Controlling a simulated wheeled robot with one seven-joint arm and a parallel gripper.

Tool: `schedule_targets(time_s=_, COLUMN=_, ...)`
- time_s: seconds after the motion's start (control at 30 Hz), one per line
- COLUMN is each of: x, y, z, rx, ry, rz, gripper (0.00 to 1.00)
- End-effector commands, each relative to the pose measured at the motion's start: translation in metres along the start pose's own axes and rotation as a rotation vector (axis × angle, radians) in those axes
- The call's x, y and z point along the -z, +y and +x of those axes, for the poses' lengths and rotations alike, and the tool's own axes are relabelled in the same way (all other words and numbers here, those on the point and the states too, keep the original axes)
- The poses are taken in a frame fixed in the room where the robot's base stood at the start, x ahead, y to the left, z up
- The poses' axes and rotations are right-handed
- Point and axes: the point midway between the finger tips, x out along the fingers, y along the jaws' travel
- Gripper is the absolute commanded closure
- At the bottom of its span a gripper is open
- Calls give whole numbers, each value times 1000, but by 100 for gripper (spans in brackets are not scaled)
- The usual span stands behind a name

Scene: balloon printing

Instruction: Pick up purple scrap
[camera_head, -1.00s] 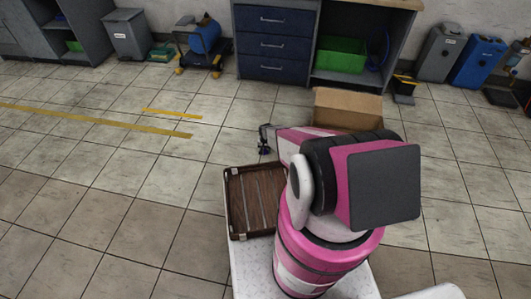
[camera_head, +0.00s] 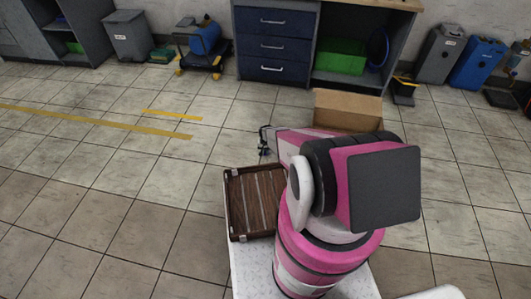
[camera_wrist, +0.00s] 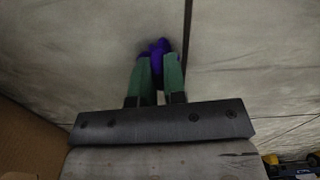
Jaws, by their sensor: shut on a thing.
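The purple scrap (camera_wrist: 158,52) shows in the wrist view between and just beyond the green fingertips of my gripper (camera_wrist: 160,68). My gripper is shut on it, with the fingers pressed against its two sides. The scrap is against the pale floor tiles in that view; whether it touches the floor I cannot tell. In the head view my gripper (camera_head: 264,150) is a small dark shape at the end of my pink arm, low over the floor behind the wooden tray. The scrap cannot be made out there.
A brown slatted tray (camera_head: 257,200) sits at the front of my base. An open cardboard box (camera_head: 347,108) stands on the floor just right of my gripper. Blue drawers (camera_head: 272,45) and a green bin (camera_head: 340,57) are at the back. The floor to the left is clear.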

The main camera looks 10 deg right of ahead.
Motion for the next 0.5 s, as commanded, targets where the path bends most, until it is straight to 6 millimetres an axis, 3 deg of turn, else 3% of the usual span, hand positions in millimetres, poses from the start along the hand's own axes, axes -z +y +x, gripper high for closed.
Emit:
schedule_targets(time_s=0.27, x=-2, y=1, z=-38, rx=0, ry=1, rz=0, gripper=100)
schedule_targets(time_s=0.5, x=-40, y=-26, z=-64, rx=0, ry=0, rz=-3, gripper=100)
